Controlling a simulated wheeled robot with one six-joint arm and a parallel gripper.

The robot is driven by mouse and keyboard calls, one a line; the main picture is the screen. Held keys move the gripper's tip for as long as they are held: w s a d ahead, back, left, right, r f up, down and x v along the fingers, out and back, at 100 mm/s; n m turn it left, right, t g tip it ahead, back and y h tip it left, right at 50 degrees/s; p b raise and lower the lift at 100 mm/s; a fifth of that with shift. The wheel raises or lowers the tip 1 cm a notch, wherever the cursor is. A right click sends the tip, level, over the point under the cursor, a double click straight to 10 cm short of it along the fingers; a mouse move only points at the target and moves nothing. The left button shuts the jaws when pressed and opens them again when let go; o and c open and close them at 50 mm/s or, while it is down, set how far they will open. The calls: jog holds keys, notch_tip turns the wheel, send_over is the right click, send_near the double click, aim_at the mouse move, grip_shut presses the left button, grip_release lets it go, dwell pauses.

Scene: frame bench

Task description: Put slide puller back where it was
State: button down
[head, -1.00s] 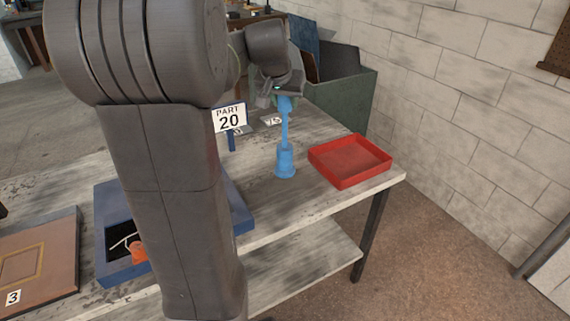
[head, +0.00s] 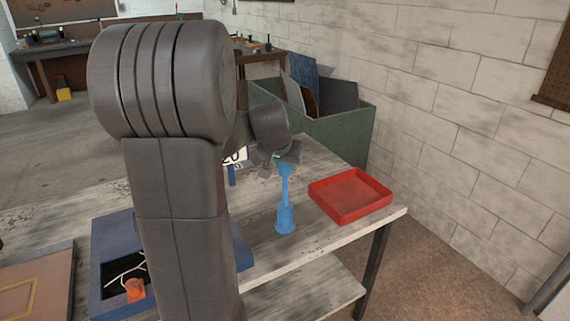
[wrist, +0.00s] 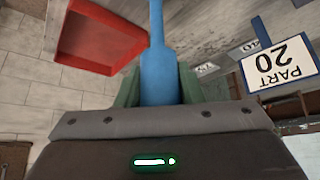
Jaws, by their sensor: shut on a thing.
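The slide puller (head: 285,215) is a blue tool with a thin shaft and a wider lower end. It hangs roughly upright from my gripper (head: 286,162), over the bench to the left of the red tray. I cannot tell whether its lower end touches the bench top. In the wrist view, the green fingers of my gripper (wrist: 160,84) are shut around the thick blue end of the slide puller (wrist: 156,66). A "PART 20" sign (wrist: 279,68) stands on the right in the wrist view; in the head view my arm partly covers it.
The red tray (head: 350,212) sits near the bench's right edge. A blue frame (head: 109,240) with a dark recess and an orange piece (head: 136,291) lies at left, partly behind my arm. A brown panel (head: 40,285) is at far left. A green bin (head: 345,138) stands behind the bench.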

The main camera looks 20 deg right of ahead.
jog(key=c, duration=1)
grip_release()
jog(key=shift+f, duration=0.1)
jog(key=shift+o, duration=0.2)
jog(key=shift+r, duration=0.35)
jog(key=v, duration=1.1)
jog(key=shift+s+a+r, duration=0.25)
